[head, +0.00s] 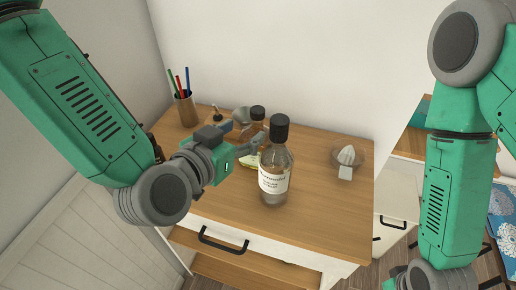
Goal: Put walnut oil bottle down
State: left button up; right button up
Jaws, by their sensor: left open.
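A clear glass bottle (272,182) with a black cap and a white label stands upright on the wooden top of a cabinet (325,215). The label is too small to read surely; I take it as the walnut oil bottle. My left gripper (246,137) is open, its fingers just left of and behind the bottle's upper part. Nothing shows between its fingers, and I cannot tell whether a finger touches the bottle. My right arm shows at the right, but its gripper is out of the picture.
A pencil cup (187,111) is at the back left. A bowl (361,162) with a pale object stands at the right. The cabinet top's front right is clear.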

aim_at(253, 119)
pick_arm(q)
jog(key=shift+x, duration=0.85)
jog(key=x, duration=0.3)
jog(key=r+p+x, duration=0.1)
jog(key=x, duration=0.1)
jog(key=shift+w+d+f, duration=0.15)
jog(key=shift+w+d, duration=0.05)
jog(key=shift+w, duration=0.2)
jog(key=shift+a, duration=0.15)
jog(key=shift+a, duration=0.1)
jog(key=shift+c, duration=1.3)
grip_shut()
